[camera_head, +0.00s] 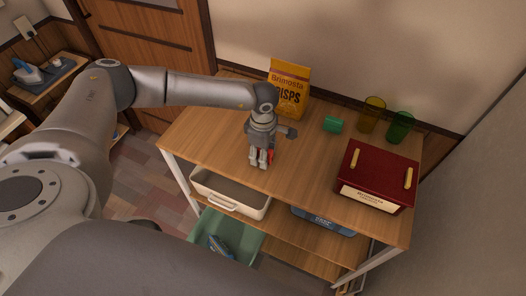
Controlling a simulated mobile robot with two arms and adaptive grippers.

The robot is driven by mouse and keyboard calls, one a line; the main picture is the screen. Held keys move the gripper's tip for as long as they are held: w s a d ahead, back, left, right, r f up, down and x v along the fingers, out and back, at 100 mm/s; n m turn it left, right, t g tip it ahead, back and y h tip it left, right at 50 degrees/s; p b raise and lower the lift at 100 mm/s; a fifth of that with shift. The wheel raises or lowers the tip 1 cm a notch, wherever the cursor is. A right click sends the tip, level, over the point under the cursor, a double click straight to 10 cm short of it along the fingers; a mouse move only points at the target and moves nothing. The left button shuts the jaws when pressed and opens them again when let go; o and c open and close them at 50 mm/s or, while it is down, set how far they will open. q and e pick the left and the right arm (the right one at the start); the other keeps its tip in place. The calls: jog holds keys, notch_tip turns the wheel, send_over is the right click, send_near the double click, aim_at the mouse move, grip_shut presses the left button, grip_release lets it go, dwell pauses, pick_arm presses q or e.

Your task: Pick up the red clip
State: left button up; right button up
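The red clip (271,157) shows only as a small red patch near the front edge of the shelf top, partly hidden by my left gripper. My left gripper (262,160) points down at the tabletop, with its fingers right at the clip. The fingers overlap the clip in this view, and I cannot tell whether they are closed on it or only beside it. My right gripper is not in view.
On the wooden shelf unit's top (212,125) stand a yellow crisps bag (289,88), a green cup (333,124), a yellow glass (372,114), a green glass (400,126) and a dark red box (378,172). A white bin (232,194) sits below. The top's left side is clear.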

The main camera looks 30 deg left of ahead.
pick_arm(q)
jog(key=c, duration=0.7)
jog(key=shift+r, duration=0.15)
